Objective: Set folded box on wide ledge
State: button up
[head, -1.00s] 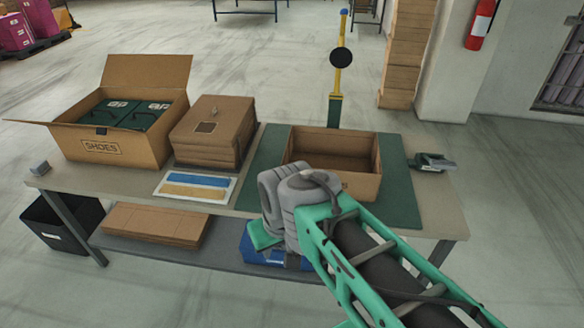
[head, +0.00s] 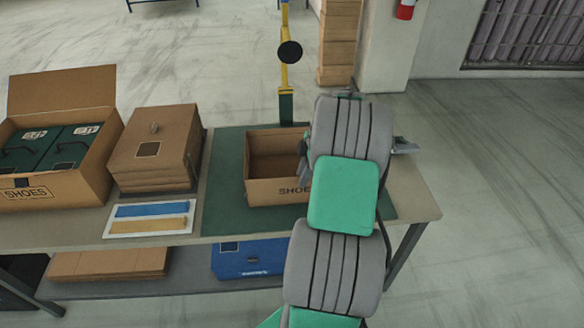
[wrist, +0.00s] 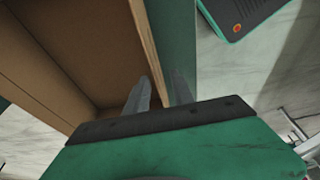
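An open brown box (head: 265,190) marked SHOES, folded into shape, stands upright and empty on the green mat (head: 226,210). My arm covers its right side in the head view. In the wrist view my gripper (wrist: 160,95) is open, with one finger inside the box (wrist: 85,50) and the other outside, over the mat. The box wall is between them; I see no clear contact. In the head view my gripper is mostly hidden behind my arm. The table (head: 420,198) has a broad top; I cannot tell which surface is the wide ledge.
A shoe carton (head: 85,185) with green boxes and a stack of brown cardboard (head: 150,150) stand left. A card with blue and yellow bars (head: 150,218) lies in front. A blue box (head: 250,258) and flat cardboard (head: 110,264) lie on the lower shelf. A dark green-edged device (wrist: 240,15) lies right.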

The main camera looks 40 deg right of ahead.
jog(key=p, duration=0.2)
send_over(296, 203)
notch_tip(296, 203, down, 8)
jog(key=shift+w+d+r, duration=0.1)
jog(key=shift+r, duration=0.15)
grip_shut()
dwell(1.1)
